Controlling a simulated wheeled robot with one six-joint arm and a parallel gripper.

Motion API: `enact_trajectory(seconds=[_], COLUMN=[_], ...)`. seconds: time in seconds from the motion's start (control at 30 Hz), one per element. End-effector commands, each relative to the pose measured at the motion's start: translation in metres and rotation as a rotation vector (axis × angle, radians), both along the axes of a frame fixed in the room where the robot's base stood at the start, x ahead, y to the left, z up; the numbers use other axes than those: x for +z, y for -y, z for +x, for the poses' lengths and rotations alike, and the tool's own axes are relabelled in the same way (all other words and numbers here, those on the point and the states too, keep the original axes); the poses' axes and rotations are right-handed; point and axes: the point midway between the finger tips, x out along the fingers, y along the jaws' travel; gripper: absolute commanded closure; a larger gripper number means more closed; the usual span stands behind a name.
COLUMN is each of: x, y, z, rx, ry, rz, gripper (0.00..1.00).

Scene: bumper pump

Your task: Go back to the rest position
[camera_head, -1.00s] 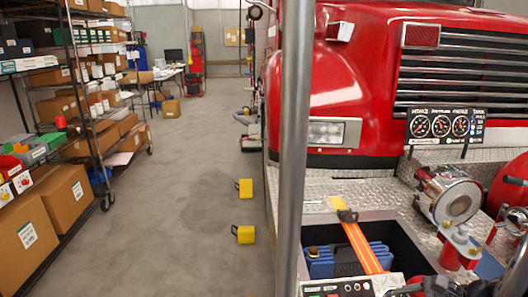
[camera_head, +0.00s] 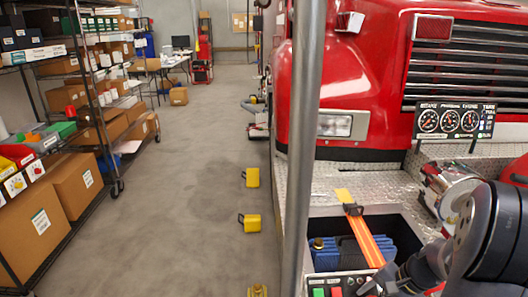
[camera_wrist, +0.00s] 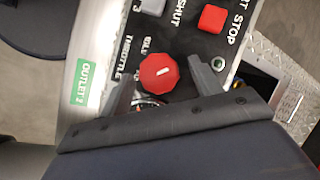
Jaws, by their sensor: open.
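My gripper (camera_head: 372,284) is low in the head view, by the bumper control panel, with a dark arm link behind it on the right. In the wrist view my gripper (camera_wrist: 165,88) is open, its two grey fingers apart and nothing between them in grip. A red octagonal knob (camera_wrist: 159,73) shows between the fingers in the picture, by the THROTTLE lettering. I cannot tell how far the fingertips are above it. The control panel (camera_wrist: 120,40) also carries a red square STOP button (camera_wrist: 212,18) and a green OUTLET 2 label (camera_wrist: 86,82).
A grey vertical pole (camera_head: 302,130) stands in front of the red truck (camera_head: 375,80). An open bin with blue hose (camera_head: 345,257) and an orange strap (camera_head: 368,240) lies beside the panel. Yellow blocks (camera_head: 252,177) stand on the floor.

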Motion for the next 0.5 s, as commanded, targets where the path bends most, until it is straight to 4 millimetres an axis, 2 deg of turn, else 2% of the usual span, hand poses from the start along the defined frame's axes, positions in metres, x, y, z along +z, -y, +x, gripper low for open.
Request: enact_trajectory(seconds=[0.5], x=[0.0026], y=[-0.007], z=[0.0036], rx=[0.56], ry=[0.013], rz=[-0.335], gripper=[0.39])
